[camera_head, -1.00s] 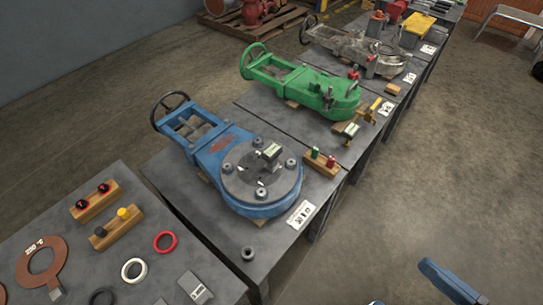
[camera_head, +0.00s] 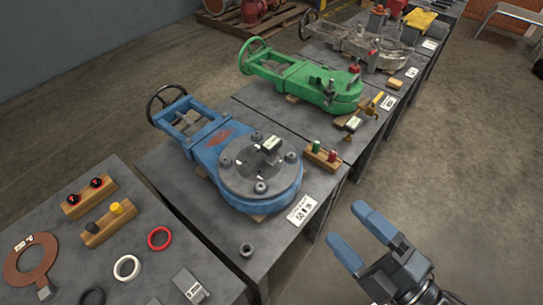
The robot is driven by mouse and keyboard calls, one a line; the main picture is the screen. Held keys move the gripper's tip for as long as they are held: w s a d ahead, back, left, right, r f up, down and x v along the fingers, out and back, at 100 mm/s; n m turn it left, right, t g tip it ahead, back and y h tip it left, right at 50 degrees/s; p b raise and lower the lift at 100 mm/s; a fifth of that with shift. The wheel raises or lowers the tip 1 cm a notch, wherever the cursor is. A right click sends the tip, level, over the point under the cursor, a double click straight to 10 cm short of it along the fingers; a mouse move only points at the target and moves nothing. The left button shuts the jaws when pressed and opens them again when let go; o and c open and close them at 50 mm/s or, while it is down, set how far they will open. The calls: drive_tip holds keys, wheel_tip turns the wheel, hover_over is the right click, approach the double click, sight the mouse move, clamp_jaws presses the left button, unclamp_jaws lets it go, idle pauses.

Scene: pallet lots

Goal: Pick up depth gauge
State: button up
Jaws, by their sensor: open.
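A small grey device with a pale display (camera_head: 271,146), which may be the depth gauge, stands on the round grey flange of the blue valve (camera_head: 258,170). A similar small device (camera_head: 352,124) sits on the table beside the green valve, so I cannot tell for sure which is the gauge. My gripper (camera_head: 350,226) has two blue fingers spread apart with nothing between them. It is at the lower right, over the floor and in front of the blue valve's table, apart from both devices.
The near left table (camera_head: 150,210) holds a copper ring, red and white rings, wooden blocks with knobs and a grey block. A wooden block with green and red pegs (camera_head: 322,155) and a label card (camera_head: 301,209) lie by the blue valve. The right floor is clear.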

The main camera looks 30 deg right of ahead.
drive_tip(key=w+d+f+n+y+b, duration=0.1)
drive_tip(key=w+f+n+y, duration=0.15)
drive_tip(key=w+n, duration=0.4)
drive_tip(key=w+d+f+n+y+b, duration=0.1)
drive_tip(key=w+f+n+b, duration=0.1)
drive_tip(key=w+f+n, duration=0.35)
drive_tip(key=n+g+b, duration=0.1)
drive_tip(key=n+b, duration=0.1)
drive_tip(key=n, duration=1)
approach(267, 141)
drive_tip(key=w, duration=0.1)
drive_tip(key=w+f, duration=0.1)
drive_tip(key=w, duration=0.1)
drive_tip(key=shift+y, duration=0.25)
drive_tip(key=shift+p+x, duration=0.55)
drive_tip(key=shift+x, duration=3.4)
drive_tip(key=shift+a, duration=0.15)
drive_tip(key=shift+c, duration=0.3)
drive_tip(key=shift+s, duration=0.1)
drive_tip(key=c, duration=1.3)
drive_tip(key=shift+r, duration=0.1)
drive_tip(key=shift+c, duration=0.8)
